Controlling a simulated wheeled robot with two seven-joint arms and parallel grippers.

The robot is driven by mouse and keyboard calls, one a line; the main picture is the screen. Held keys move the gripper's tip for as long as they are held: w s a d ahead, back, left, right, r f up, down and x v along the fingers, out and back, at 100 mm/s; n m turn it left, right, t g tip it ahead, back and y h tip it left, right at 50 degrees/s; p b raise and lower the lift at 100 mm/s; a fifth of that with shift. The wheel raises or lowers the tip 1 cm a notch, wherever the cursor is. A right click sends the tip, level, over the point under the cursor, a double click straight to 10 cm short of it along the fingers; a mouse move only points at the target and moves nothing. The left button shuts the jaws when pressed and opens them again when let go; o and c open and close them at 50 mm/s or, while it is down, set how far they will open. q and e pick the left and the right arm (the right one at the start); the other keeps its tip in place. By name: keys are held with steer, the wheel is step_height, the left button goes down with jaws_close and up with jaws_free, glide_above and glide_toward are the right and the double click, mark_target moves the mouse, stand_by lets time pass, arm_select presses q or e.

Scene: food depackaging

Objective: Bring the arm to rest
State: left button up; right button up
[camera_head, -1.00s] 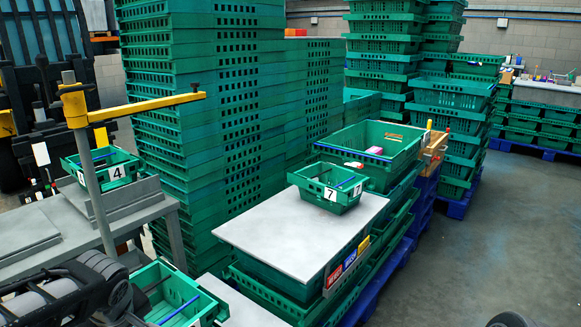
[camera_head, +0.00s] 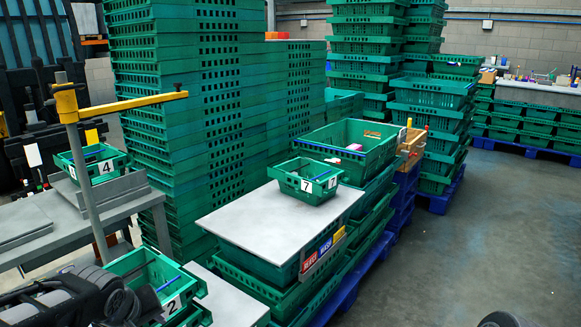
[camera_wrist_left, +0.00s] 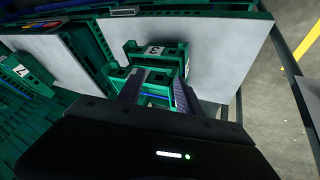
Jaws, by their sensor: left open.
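My left arm comes in at the lower left of the head view, beside the small green crate labelled 2 (camera_head: 150,270); its fingertips are hard to make out there. In the left wrist view my left gripper (camera_wrist_left: 158,88) is open, its two dark fingers apart in front of a green crate with a number label (camera_wrist_left: 155,62). I cannot tell whether the fingers touch that crate, and nothing is visibly held. A dark round part at the bottom right edge of the head view is unclear. My right gripper is not in view.
Crate 7 (camera_head: 304,181) stands on a grey board (camera_head: 270,222) over stacked crates. Crate 4 (camera_head: 82,163) stands on the left table (camera_head: 30,225), near a yellow-armed post (camera_head: 88,190). Tall green stacks (camera_head: 190,120) rise behind. The floor (camera_head: 480,240) at right is clear.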

arm_select(q)
steer(key=d+f+m+h+p, duration=0.5)
steer(key=d+f+m+p, duration=0.1)
steer(key=d+f, duration=0.95)
steer(key=s+d+f+g+p, duration=0.2)
steer(key=s+f, duration=0.3)
steer(key=s, duration=0.5)
steer(key=s+d+f+g+p, duration=0.3)
steer(key=s+d+f, duration=0.2)
steer(key=s, duration=0.6)
steer(key=shift+d+f+g+p, duration=0.3)
steer(key=shift+f+p, duration=0.1)
steer(key=shift+f, duration=0.25)
